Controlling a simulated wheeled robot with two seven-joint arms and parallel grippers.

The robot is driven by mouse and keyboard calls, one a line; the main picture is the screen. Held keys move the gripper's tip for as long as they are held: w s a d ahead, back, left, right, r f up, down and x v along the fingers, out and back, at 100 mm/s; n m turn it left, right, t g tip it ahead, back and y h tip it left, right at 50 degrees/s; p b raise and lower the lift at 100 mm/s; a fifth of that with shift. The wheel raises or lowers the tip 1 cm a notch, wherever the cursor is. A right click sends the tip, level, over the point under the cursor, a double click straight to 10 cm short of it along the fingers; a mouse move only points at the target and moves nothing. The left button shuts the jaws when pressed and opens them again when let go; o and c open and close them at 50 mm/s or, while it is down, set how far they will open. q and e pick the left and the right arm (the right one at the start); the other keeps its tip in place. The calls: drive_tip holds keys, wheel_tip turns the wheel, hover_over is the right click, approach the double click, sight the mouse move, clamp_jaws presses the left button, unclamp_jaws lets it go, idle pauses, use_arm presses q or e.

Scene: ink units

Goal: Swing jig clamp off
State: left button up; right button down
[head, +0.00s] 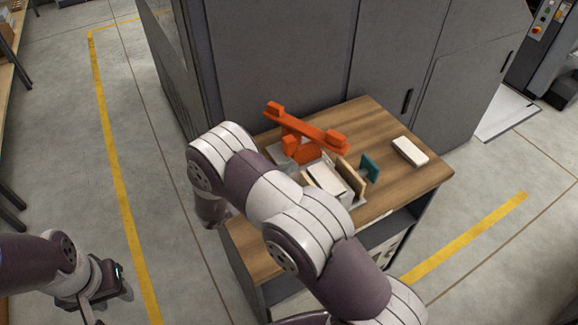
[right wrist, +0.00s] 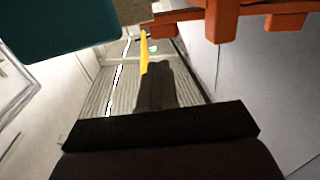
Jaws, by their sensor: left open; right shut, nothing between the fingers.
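The orange jig clamp (head: 312,131) lies as a long bar across the top of the jig on the wooden-topped bench (head: 385,195). It also shows along the top of the right wrist view (right wrist: 240,17). Below it in the head view are a white block (head: 328,180), a tan plate (head: 350,176) and a teal plate (head: 369,167). My right gripper (right wrist: 155,85) is shut and empty, close to the clamp in the wrist view; contact cannot be told. In the head view my right arm hides it. My left gripper (head: 103,285) is open, low over the floor, away from the bench.
A white box (head: 410,151) lies on the bench's right side. Tall grey cabinets (head: 300,55) stand right behind the bench. My right arm crosses over the bench's front left and hides part of the jig. Open floor with yellow lines (head: 115,150) is at left.

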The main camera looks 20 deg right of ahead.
sight(332, 140)
drive_tip(key=s+d+r+y+p, duration=0.1)
drive_tip(key=d+r+y+p, duration=0.15)
drive_tip(key=r+p, duration=0.4)
drive_tip(key=s+d+r+y+p, duration=0.15)
drive_tip(key=d+r+p, duration=0.25)
drive_tip(key=r, duration=0.5)
drive_tip(key=a+f+n+y, duration=0.3)
drive_tip(key=f+y, duration=0.2)
drive_tip(key=f, duration=0.2)
drive_tip(key=shift+t, duration=0.4)
drive_tip(key=x, duration=0.9)
drive_tip(key=shift+f, duration=0.2)
drive_tip(key=shift+w+d+r+p, duration=0.15)
drive_tip(key=shift+w+d+p, duration=0.2)
drive_tip(key=shift+d, duration=0.25)
drive_tip(key=shift+w+d+r+p, duration=0.1)
drive_tip(key=shift+w+d+p, duration=0.2)
drive_tip(key=shift+d, duration=0.25)
drive_tip(key=shift+w+d+f, duration=0.15)
drive_tip(key=shift+w+d, duration=0.15)
drive_tip(key=shift+d, duration=0.2)
